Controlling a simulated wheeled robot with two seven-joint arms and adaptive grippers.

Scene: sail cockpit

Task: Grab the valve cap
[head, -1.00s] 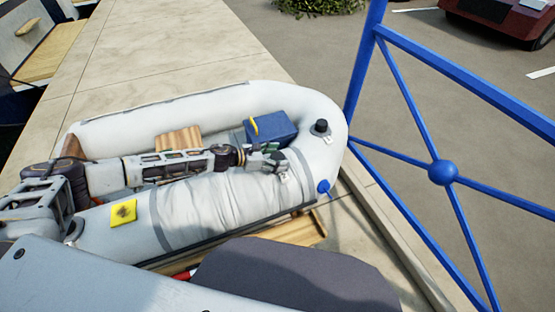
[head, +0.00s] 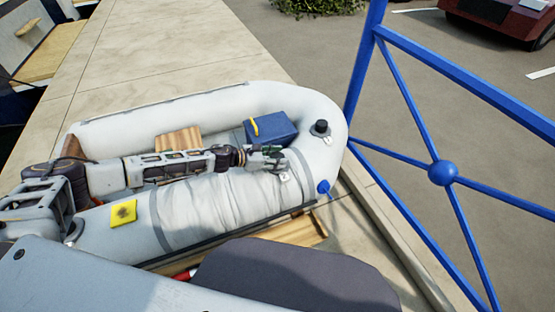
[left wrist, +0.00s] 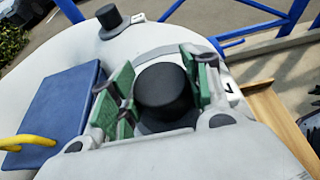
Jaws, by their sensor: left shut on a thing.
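The valve cap (left wrist: 163,90) is a round black cap on the pale grey tube of the inflatable boat. In the left wrist view it sits between the green-padded fingers of my left gripper (head: 275,159). The gripper is shut on it, one pad on each side. The cap appears still seated at its dark base on the tube. In the head view the gripper mostly hides this cap. A second, similar black cap (head: 321,127) stands on the boat's rounded end and also shows in the left wrist view (left wrist: 109,17). My right gripper is not in view.
The boat (head: 235,205) lies on pale paving. A blue box (head: 272,131) with a yellow handle sits inside it, close beside my gripper. A blue railing (head: 455,75) stands to the right. A yellow patch (head: 123,213) marks the near tube.

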